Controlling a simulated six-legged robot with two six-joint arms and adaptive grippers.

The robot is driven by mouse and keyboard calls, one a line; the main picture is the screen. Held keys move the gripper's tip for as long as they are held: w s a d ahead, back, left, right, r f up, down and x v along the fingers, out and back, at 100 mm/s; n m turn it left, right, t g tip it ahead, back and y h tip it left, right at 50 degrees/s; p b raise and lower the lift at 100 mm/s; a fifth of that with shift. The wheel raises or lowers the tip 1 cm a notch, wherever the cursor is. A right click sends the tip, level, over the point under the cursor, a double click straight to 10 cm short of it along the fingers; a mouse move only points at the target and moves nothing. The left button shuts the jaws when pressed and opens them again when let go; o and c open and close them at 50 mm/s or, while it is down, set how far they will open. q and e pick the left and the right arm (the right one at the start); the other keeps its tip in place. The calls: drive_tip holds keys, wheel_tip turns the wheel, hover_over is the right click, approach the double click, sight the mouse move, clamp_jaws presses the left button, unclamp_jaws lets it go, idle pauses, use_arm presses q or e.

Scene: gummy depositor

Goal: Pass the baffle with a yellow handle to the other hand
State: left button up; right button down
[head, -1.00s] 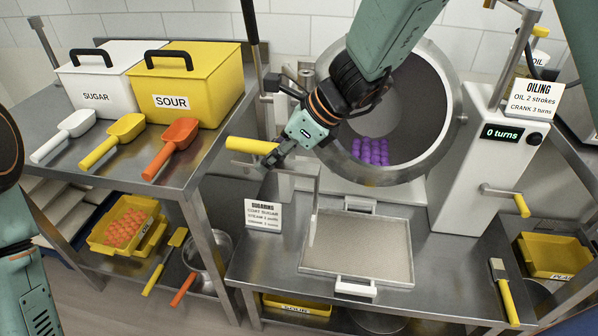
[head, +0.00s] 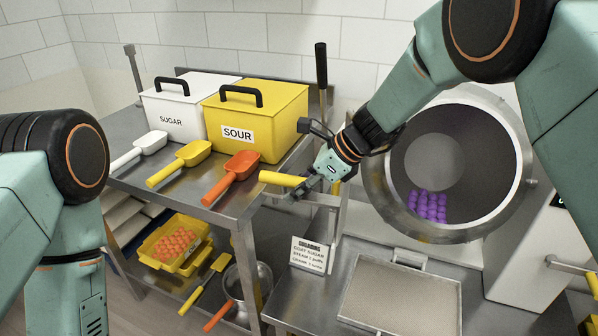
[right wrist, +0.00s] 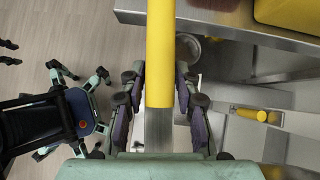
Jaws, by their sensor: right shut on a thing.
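The baffle's yellow handle (head: 279,178) sticks out to the left of my right gripper (head: 306,185) in the head view. The gripper is shut on the baffle, near the inner end of the handle. The grey metal part (head: 339,212) of the baffle hangs at the right, partly hidden by the gripper. In the right wrist view the yellow handle (right wrist: 160,50) runs up from between the fingers (right wrist: 158,108), with a grey bar (right wrist: 158,130) below it. My left arm stands at the left of the head view; its gripper is out of frame.
A steel table holds the white sugar box (head: 178,118), yellow sour box (head: 255,125) and three scoops, with the orange scoop (head: 232,178) close to the handle. A round drum (head: 515,180) with purple gummies stands right. A tray (head: 402,300) lies below.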

wheel_tip(320, 180, down, 12)
drive_tip(key=w+m+t+h, duration=0.1)
drive_tip(key=m+t+h, duration=0.2)
drive_tip(key=m, duration=0.4)
drive_tip(key=shift+w+d+r+t, duration=0.2)
drive_tip(key=shift+d+r+t, duration=0.1)
drive_tip(key=shift+t, duration=0.3)
idle(0.3)
use_arm(q)
drive_tip(key=shift+c, duration=0.4)
use_arm(e)
drive_tip(key=shift+f+m, duration=0.1)
drive_tip(key=shift+m, duration=0.3)
